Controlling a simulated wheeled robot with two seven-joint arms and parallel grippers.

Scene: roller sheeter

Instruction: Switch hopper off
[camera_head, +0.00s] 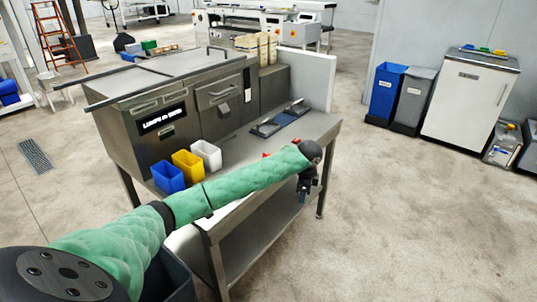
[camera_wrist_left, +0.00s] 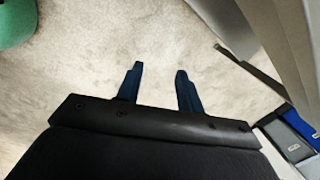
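A steel machine (camera_head: 170,95) with a lit text display (camera_head: 161,120) stands on a steel table; it may be the hopper. I cannot make out a hopper switch. Small red parts (camera_head: 266,155) show just above my left arm, partly hidden by it. My left gripper (camera_head: 302,197) hangs pointing down off the table's right front side, apart from the machine. In the left wrist view its two blue fingers (camera_wrist_left: 160,70) are spread with nothing between them, over bare floor. My right gripper is not in view.
Blue, yellow and white bins (camera_head: 188,164) stand at the front of the steel table (camera_head: 255,215). A dark device with a blue pad (camera_head: 280,120) lies on the table top. Waste bins (camera_head: 386,90) and a white cabinet (camera_head: 468,100) stand at the right. The floor between is clear.

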